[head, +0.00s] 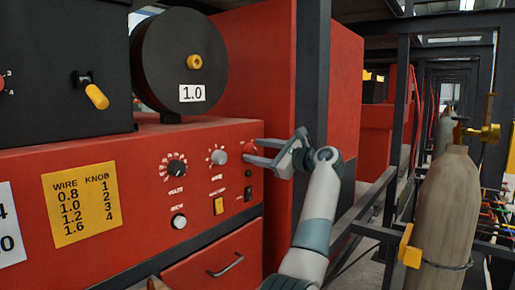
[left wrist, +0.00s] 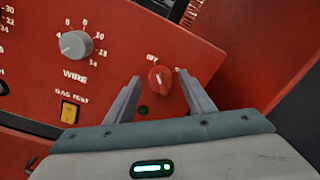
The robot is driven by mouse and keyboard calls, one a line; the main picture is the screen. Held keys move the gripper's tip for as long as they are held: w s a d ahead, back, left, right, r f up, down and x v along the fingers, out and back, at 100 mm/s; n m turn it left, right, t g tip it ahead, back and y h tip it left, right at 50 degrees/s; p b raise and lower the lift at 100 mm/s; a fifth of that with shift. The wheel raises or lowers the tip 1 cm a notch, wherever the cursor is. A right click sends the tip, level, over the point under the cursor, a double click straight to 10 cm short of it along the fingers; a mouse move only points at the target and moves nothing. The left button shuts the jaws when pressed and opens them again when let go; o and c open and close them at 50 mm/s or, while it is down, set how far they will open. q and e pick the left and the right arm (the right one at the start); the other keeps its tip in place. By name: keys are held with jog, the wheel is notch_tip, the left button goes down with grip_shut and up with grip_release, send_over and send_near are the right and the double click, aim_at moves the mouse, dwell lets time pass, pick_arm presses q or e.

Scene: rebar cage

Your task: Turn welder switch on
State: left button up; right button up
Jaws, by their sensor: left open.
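The welder (head: 130,150) is a red cabinet with a control panel on the left of the head view. Its red rotary switch (head: 249,147) is at the panel's upper right and is partly covered by my gripper. In the left wrist view the red switch (left wrist: 160,79) shows a pale pointer line, with a small, blurred label above it. My left gripper (head: 253,151) is open, its fingers on either side of the switch. The left wrist view shows the fingertips (left wrist: 159,77) flanking the knob with gaps; contact is not visible. My right gripper is not in view.
Left of the switch are a volts dial (head: 177,168), a wire dial (head: 218,157) and a yellow gas test button (head: 218,206). A black spool (head: 165,60) stands above. A dark post (head: 312,75) is close beside my wrist. A gas cylinder (head: 447,205) stands at right.

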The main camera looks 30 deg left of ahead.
pick_arm(q)
jog(key=shift+a, duration=0.15)
jog(key=c, duration=1.1)
